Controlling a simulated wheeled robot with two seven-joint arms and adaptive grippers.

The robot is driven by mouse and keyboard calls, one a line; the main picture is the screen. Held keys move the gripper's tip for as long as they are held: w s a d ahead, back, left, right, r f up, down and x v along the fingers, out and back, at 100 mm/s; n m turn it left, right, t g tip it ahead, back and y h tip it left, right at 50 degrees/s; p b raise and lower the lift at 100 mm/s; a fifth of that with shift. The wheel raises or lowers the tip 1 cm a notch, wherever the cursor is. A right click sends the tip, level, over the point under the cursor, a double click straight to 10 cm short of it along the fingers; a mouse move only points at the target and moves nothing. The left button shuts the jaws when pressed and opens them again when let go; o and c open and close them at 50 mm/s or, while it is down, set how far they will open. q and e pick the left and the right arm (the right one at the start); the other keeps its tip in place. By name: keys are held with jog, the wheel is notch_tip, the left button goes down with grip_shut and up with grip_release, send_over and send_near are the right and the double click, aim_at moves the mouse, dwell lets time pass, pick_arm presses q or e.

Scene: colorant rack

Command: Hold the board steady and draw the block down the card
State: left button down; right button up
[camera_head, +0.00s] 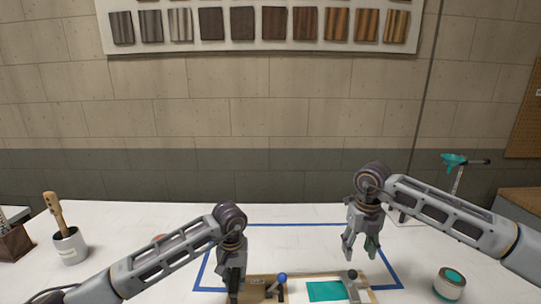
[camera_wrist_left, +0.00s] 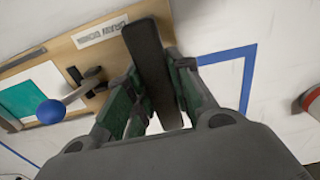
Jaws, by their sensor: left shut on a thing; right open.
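The wooden drawdown board (camera_head: 262,279) lies at the front edge of the head view, partly cut off; it also shows in the left wrist view (camera_wrist_left: 75,50) with a printed label. My left gripper (camera_head: 232,287) is shut on a dark upright bar (camera_wrist_left: 152,65) at the board's left end. A clamp with a blue knob (camera_head: 281,277) stands beside the card. The card bears a teal patch (camera_head: 325,291). A grey block (camera_head: 353,284) is at the card's right side; its contact with the card is unclear. My right gripper (camera_head: 358,246) is open and empty above and behind the block.
A blue tape outline (camera_head: 300,225) surrounds the board on the white table. A tin with teal paint (camera_head: 449,284) stands right. A cup with a brush (camera_head: 70,246) stands left. A stand with a teal-topped piece (camera_head: 455,162) is at the back right. Table behind the board is clear.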

dwell(0.4)
pick_arm(q)
jog(key=c, duration=1.2)
grip_release()
jog(key=shift+r, duration=0.1)
jog(key=shift+r, duration=5.9)
jog(key=shift+f, duration=0.1)
